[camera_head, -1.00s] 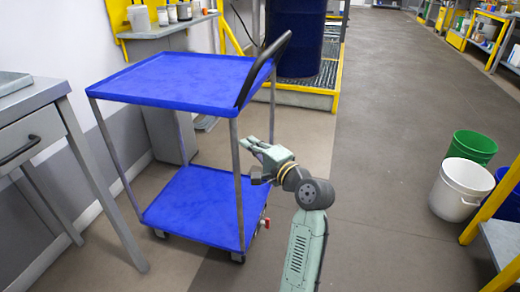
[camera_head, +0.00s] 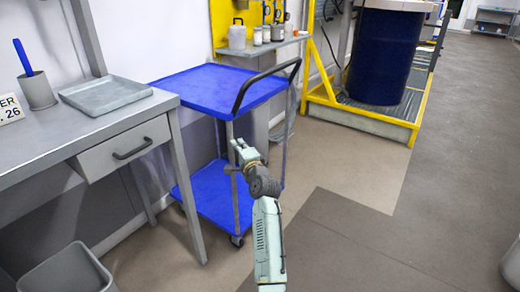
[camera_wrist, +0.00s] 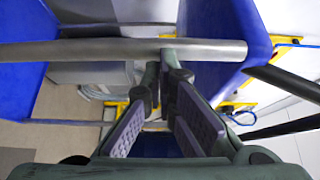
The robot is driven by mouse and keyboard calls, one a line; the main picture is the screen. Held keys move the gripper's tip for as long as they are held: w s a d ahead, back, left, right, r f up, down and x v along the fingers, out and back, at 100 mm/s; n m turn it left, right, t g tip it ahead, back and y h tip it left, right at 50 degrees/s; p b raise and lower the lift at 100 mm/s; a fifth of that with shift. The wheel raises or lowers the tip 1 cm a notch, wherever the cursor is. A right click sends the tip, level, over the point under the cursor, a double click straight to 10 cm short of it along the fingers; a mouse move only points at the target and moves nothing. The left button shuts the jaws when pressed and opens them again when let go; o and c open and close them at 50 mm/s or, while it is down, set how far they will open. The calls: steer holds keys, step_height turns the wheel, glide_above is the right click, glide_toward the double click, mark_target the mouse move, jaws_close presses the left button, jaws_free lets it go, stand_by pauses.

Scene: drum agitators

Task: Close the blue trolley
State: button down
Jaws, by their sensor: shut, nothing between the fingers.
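The blue trolley (camera_head: 205,88) stands beside the grey workbench, with a blue top shelf, a blue lower shelf (camera_head: 205,192), grey posts and a black push handle (camera_head: 268,76). My gripper (camera_head: 240,152) is shut and empty. In the head view it overlaps the near side of the trolley, below the top shelf. In the wrist view a grey trolley post (camera_wrist: 110,48) crosses just beyond my fingertips (camera_wrist: 168,62), with blue shelf surfaces to both sides. I cannot tell whether the fingertips touch the post.
The workbench (camera_head: 95,135) with a drawer and a grey tray (camera_head: 105,95) is at the left. A grey bin (camera_head: 65,272) is at the bottom left. A dark blue drum (camera_head: 385,55) stands on a yellow-edged platform behind. Open floor lies to the right.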

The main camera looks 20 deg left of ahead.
steer(key=shift+w+a, duration=0.4)
steer(key=shift+a, duration=0.25)
steer(key=shift+w+a, duration=0.35)
steer(key=shift+a, duration=0.25)
steer(key=shift+f, duration=0.1)
